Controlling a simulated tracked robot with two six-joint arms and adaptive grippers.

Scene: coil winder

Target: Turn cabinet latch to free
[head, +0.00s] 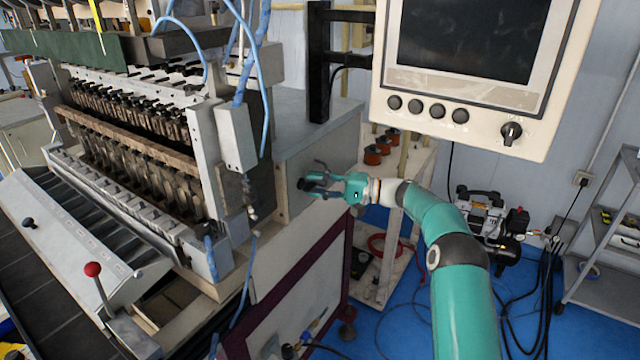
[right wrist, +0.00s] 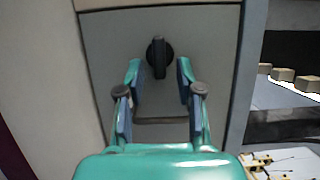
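The cabinet latch (right wrist: 160,58) is a black knob with an upright bar handle on a round base, set on the grey cabinet panel (right wrist: 205,40). In the right wrist view it stands just ahead of and between my right gripper's fingertips (right wrist: 158,78). The fingers are spread, with a gap on both sides of the handle. In the head view my right gripper (head: 322,182) is at the side of the winder cabinet (head: 335,140); the latch is hard to make out behind the fingers there. My left gripper does not show.
A control panel with a screen (head: 470,40) hangs above my right arm. Orange spools (head: 378,152) stand on a shelf behind the gripper. A blue cable (head: 262,90) hangs left of it. A compressor (head: 490,215) and a cart (head: 610,230) are at the right.

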